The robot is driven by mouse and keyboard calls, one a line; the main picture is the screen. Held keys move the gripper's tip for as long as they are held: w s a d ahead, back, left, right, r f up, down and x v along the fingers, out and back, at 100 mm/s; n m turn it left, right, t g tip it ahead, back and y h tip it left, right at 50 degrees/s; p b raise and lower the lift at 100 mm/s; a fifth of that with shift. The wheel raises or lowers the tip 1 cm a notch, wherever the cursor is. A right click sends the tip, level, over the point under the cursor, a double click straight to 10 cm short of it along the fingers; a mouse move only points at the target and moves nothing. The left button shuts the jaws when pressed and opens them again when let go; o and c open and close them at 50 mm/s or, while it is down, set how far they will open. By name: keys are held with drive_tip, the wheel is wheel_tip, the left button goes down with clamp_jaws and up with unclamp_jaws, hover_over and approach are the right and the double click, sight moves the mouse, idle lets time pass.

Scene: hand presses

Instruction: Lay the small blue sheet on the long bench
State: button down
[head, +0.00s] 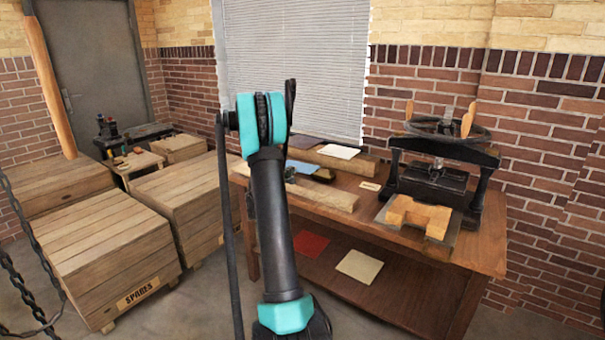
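A blue sheet (304,167) lies at the left part of a long wooden bench (480,252), between two pale wooden beams. My own arm stands in front of it and hides its left part. A small dark grey part shows at the sheet's left edge, and I cannot tell what it is. My gripper cannot be made out; my raised arm covers that area. I cannot tell whether anything touches the sheet.
A dark purple sheet (304,142) and a white sheet (338,151) lie behind the blue one. A hand press (440,170) stands at right. A red sheet (308,243) and cream sheet (359,266) lie on the lower shelf. Wooden crates (100,245) fill the left.

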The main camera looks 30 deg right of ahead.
sight(303, 171)
drive_tip(key=shift+m+g, duration=0.5)
drive_tip(key=shift+g, duration=0.4)
drive_tip(key=s+d, duration=0.2)
drive_tip(key=d, duration=0.1)
drive_tip(key=shift+d+f, duration=0.15)
drive_tip(key=shift+d, duration=0.1)
drive_tip(key=shift+s+d+f+g+h, duration=0.2)
drive_tip(key=shift+s+d+g+h, duration=0.1)
drive_tip(key=shift+s+d, duration=0.05)
drive_tip(key=shift+f, duration=3.25)
drive_tip(key=shift+f, duration=0.45)
idle(0.4)
drive_tip(key=c, duration=1.6)
unclamp_jaws()
drive_tip(key=shift+c, duration=0.2)
drive_tip(key=shift+o, duration=1.4)
drive_tip(key=shift+f, duration=0.25)
